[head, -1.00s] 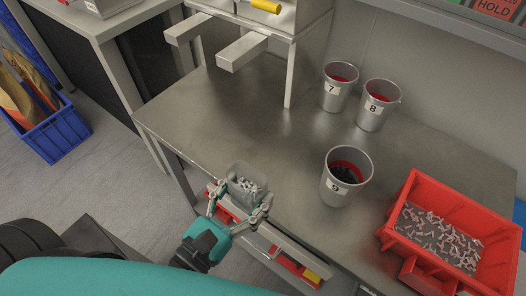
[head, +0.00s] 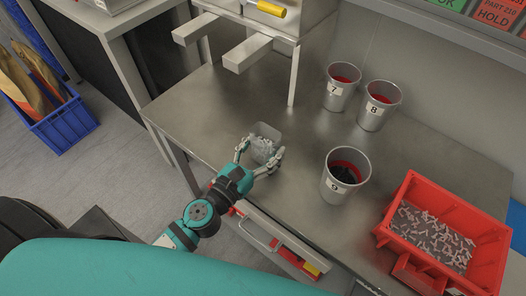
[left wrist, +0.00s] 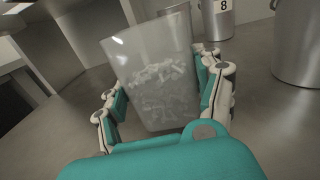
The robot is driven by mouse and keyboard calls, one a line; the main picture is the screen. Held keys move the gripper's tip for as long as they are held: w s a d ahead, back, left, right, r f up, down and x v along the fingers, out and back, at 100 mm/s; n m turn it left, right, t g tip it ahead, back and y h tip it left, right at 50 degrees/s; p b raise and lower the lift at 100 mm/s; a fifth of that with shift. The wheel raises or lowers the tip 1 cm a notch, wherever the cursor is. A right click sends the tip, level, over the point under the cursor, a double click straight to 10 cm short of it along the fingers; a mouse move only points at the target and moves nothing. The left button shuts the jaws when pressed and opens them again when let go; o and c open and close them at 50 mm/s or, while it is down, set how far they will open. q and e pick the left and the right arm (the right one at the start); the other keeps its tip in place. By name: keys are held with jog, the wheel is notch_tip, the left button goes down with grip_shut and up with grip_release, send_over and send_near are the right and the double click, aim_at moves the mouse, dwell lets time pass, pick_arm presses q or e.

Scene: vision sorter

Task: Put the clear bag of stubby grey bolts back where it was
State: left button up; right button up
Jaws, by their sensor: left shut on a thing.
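The clear bag of stubby grey bolts (head: 264,142) is held upright over the left part of the steel table (head: 218,108). It also shows large in the left wrist view (left wrist: 154,80), with the grey bolts in its lower half. My left gripper (head: 260,158) is shut on the bag, one finger on each side; it shows in the left wrist view too (left wrist: 164,98). Whether the bag's base touches the table I cannot tell. My right gripper is not in view.
Bins numbered 7 (head: 340,87), 8 (head: 378,106) and 9 (head: 345,175) stand on the table. A red crate (head: 386,222) of loose bolts sits at the right. A pale machine with two protruding bars (head: 247,53) stands at the back left. The table between machine and bins is clear.

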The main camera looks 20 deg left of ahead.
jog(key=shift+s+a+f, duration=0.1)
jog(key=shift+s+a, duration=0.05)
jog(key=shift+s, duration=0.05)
pick_arm(q)
jog(key=shift+f, duration=0.2)
jog(key=o, duration=0.8)
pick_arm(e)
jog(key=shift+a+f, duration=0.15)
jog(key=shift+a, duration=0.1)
